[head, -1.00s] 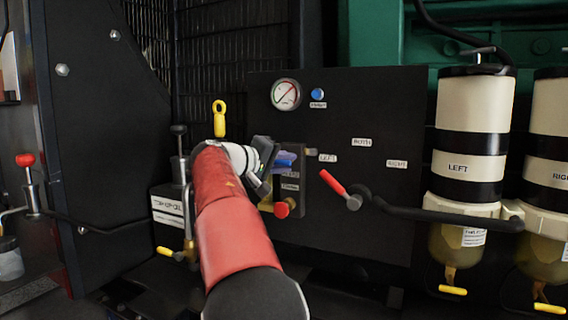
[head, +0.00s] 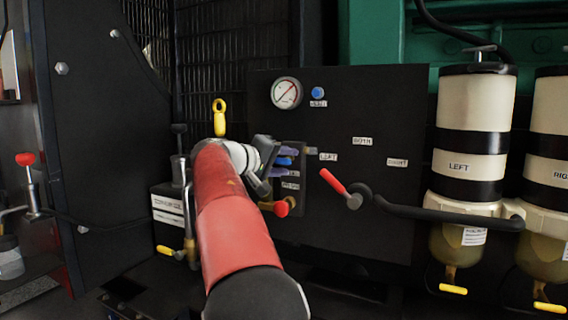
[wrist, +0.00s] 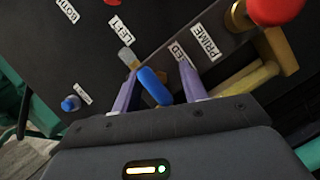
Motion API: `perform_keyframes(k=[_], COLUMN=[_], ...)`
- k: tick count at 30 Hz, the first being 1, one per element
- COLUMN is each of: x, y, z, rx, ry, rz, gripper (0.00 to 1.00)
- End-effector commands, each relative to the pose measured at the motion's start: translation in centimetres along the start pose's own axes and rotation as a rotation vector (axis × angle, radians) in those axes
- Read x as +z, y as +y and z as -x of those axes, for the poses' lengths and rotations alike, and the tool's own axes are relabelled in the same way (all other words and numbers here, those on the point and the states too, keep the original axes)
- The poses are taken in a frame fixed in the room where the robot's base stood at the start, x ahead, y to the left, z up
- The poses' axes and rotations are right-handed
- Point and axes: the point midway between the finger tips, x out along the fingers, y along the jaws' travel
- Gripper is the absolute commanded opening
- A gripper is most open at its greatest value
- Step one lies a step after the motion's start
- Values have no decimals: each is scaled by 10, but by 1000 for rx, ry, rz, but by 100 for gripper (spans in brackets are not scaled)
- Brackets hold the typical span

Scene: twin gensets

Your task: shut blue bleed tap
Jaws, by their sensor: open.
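The blue bleed tap (wrist: 153,86) is a short blue lever with a pale metal end, beside a label partly hidden by a finger. In the wrist view its lever lies between the two purple fingers of my gripper (wrist: 158,72), slanted and closer to the left finger. My gripper is open, and I cannot tell whether a finger touches the lever. In the head view the blue tap (head: 286,161) shows between the fingers of my gripper (head: 289,161), one above it and one below; its base is partly hidden.
A red selector lever (head: 333,181) sits right of the tap on the black panel (head: 390,110). A blue button (head: 317,92) and gauge (head: 286,93) are above.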

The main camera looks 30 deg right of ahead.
Motion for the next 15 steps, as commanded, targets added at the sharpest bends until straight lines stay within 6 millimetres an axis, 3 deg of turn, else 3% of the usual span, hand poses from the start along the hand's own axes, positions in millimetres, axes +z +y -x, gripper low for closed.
perform_keyframes(k=[15], x=[0], y=[-1], z=[70], rx=[-1], ry=[0], rz=[0], gripper=[43])
